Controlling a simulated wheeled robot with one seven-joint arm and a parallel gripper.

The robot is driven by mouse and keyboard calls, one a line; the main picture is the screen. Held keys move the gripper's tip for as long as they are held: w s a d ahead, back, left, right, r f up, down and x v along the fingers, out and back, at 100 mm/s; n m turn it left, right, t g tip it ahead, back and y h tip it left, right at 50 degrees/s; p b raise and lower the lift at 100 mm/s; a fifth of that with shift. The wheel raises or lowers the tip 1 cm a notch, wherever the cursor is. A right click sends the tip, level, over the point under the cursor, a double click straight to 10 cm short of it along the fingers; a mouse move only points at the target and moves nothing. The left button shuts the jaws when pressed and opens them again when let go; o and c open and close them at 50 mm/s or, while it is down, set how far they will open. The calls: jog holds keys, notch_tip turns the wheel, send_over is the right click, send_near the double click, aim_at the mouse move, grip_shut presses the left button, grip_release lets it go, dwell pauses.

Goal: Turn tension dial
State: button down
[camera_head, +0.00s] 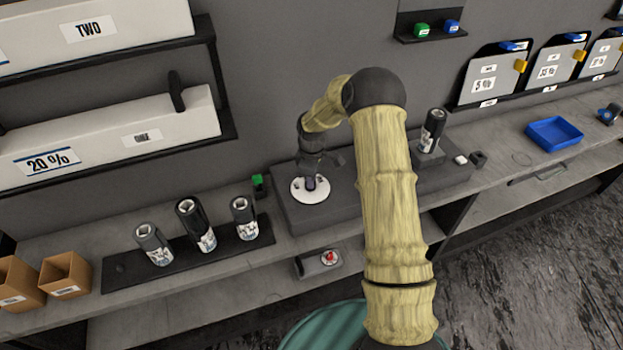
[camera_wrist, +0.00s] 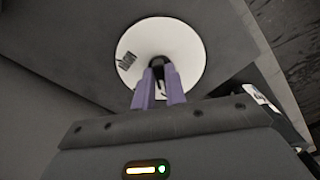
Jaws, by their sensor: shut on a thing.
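The tension dial shows as a white round disc (camera_head: 299,192) with a dark knob at its middle, set on a dark raised block (camera_head: 345,205) on the bench. In the wrist view the white disc (camera_wrist: 190,38) has a small dark printed mark at its left. My gripper (camera_head: 311,181) reaches down over the disc from above. In the wrist view its two purple fingers (camera_wrist: 159,85) are shut on the dark knob (camera_wrist: 158,66) at the disc's middle. The fingers hide part of the knob and of the print below it.
Several dark bottles (camera_head: 196,226) stand on a black tray at left. Another bottle (camera_head: 432,131) stands on the block's right part. A green button (camera_head: 258,182) sits left of the dial. A box with a red knob (camera_head: 328,257) is below. A blue tray (camera_head: 554,133) lies at right.

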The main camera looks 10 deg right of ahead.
jog(key=shift+n, duration=0.6)
jog(key=shift+d, duration=0.1)
jog(key=c, duration=1.4)
grip_release()
jog(key=shift+c, duration=0.2)
notch_tip(320, 180, up, 17)
jog(key=b, duration=0.3)
jog(key=shift+r, duration=0.2)
